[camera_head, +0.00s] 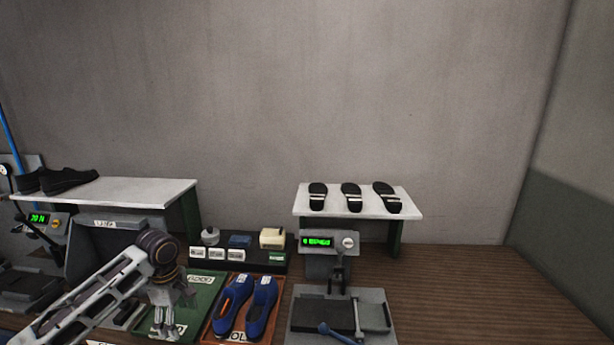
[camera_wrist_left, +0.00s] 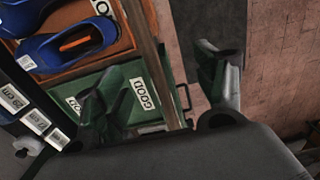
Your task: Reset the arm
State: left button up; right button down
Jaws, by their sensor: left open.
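My left arm comes in from the lower left in the head view. My left gripper (camera_head: 171,322) points down over the green mat marked GOOD (camera_head: 202,284). It is open, and I see nothing between its fingers. In the left wrist view the two fingers (camera_wrist_left: 165,90) stand apart, with the edge of the green mat (camera_wrist_left: 110,75) and the floor behind them. My right gripper is in neither view.
A pair of blue shoes (camera_head: 262,306) lies on an orange tray (camera_head: 213,334) right of my gripper. A press with a green display (camera_head: 317,241) stands further right. Black soles (camera_head: 351,197) lie on a white shelf (camera_head: 414,207). The brown tabletop (camera_head: 470,300) at right is clear.

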pick_arm(q)
jog(key=s+d+f+m+t+h, duration=0.1)
jog(key=s+d+f+m, duration=0.5)
jog(key=s+d+m, duration=0.15)
jog(key=s+d+f+m+t+h, duration=0.1)
jog(key=s+d+f+m+t, duration=0.1)
jog(key=s+d+f+m, duration=0.6)
jog(key=shift+s+a+r+m+y, duration=1.05)
jog(key=shift+s+a+m, duration=0.7)
jog(key=shift+s, duration=1.8)
notch_tip(320, 180, down, 35)
jog(key=s+b, duration=0.2)
jog(key=s, duration=0.1)
jog(key=s+a+f+g+b, duration=0.1)
jog(key=s+a+f, duration=0.1)
jog(key=s+f, duration=0.8)
jog(key=s+a+f+g+b, duration=0.1)
jog(key=s+a+f, duration=0.1)
jog(key=s+f, duration=0.9)
jog(key=shift+s+a+f, duration=0.15)
jog(key=shift+s+f, duration=0.15)
jog(key=shift+s, duration=0.25)
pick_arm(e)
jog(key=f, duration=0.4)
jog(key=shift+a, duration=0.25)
